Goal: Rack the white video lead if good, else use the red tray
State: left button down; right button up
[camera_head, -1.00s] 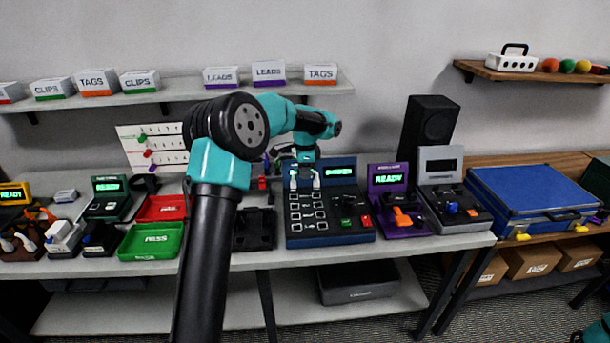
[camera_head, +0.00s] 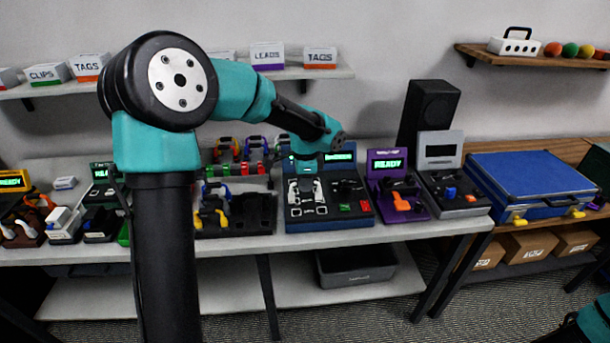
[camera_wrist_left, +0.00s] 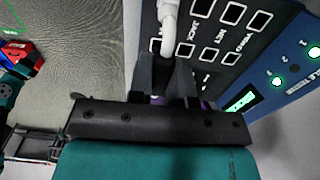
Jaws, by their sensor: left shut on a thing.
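My left gripper (camera_wrist_left: 168,82) is shut on the white video lead (camera_wrist_left: 170,18), whose white plug shows between and beyond the dark fingers in the left wrist view. In the head view the left gripper (camera_head: 305,182) is low over the blue cable tester (camera_head: 350,222), in front of its screen. White lead parts (camera_head: 294,192) show beside it against the tester's socket panel. I cannot tell whether the plug sits in a socket. The tester's screen (camera_head: 341,158) shows green text too small to read surely. The red tray is hidden behind my left arm. My right gripper is out of view.
A black tray (camera_head: 250,214) with a yellow lead lies left of the tester. Coloured leads (camera_head: 240,150) stand on a rack behind it. A purple tester (camera_head: 391,192) and a grey one (camera_head: 452,190) stand to the right. A blue case (camera_head: 530,180) is farther right.

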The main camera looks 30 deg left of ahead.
pick_arm(q)
jog(key=shift+r, duration=0.15)
dwell(0.5)
jog(key=shift+r, duration=1.4)
jog(key=shift+d, duration=0.2)
